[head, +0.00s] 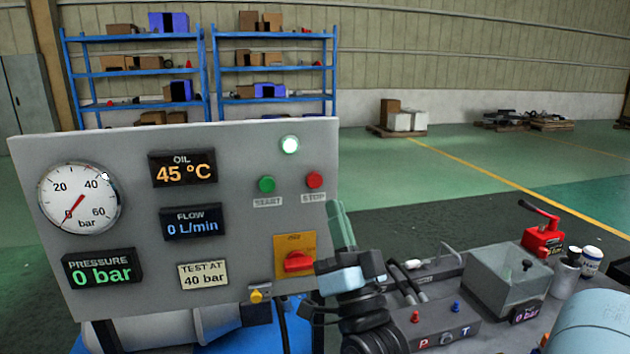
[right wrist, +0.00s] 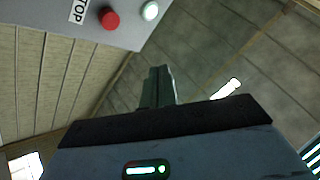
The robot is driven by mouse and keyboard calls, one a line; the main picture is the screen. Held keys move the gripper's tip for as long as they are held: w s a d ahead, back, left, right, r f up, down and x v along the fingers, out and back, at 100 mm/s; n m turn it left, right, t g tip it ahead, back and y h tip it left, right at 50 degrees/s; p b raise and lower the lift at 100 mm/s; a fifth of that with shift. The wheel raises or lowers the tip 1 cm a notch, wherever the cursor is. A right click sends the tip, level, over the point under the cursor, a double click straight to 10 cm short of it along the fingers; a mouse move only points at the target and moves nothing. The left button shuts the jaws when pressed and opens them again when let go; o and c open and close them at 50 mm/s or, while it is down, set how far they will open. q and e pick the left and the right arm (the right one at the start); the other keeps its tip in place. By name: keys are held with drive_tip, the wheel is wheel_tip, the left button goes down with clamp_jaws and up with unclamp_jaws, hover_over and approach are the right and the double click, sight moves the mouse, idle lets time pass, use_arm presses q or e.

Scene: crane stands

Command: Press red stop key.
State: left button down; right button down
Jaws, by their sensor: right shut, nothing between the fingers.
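The red stop key (head: 314,180) is a round button at the upper right of the grey control panel (head: 120,255), above a STOP label (head: 313,197). My right gripper (head: 336,207) is shut and empty. In the head view its fingertips are just below and right of the stop key, near the panel's right edge. In the right wrist view its fingertips (right wrist: 160,72) appear below and right of the key, apart from it. My left gripper is not in view.
A green start button (head: 267,184) sits left of the stop key, and a lit white lamp (head: 289,145) above. A bench with a clear box (head: 505,290) and red hand pump (head: 543,238) stands right.

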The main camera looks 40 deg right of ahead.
sight(315, 180)
drive_tip(key=w+d, duration=0.1)
drive_tip(key=w, duration=0.1)
drive_tip(key=w+d, duration=0.2)
drive_tip(key=w, duration=0.1)
drive_tip(key=w+d, duration=0.1)
drive_tip(key=w, duration=0.2)
drive_tip(key=shift+d+b, duration=0.15)
drive_tip(key=shift+b, duration=0.15)
drive_tip(key=shift+s, duration=0.1)
idle(1.0)
idle(1.0)
drive_tip(key=shift+w+d, duration=0.2)
drive_tip(key=shift+w, duration=0.15)
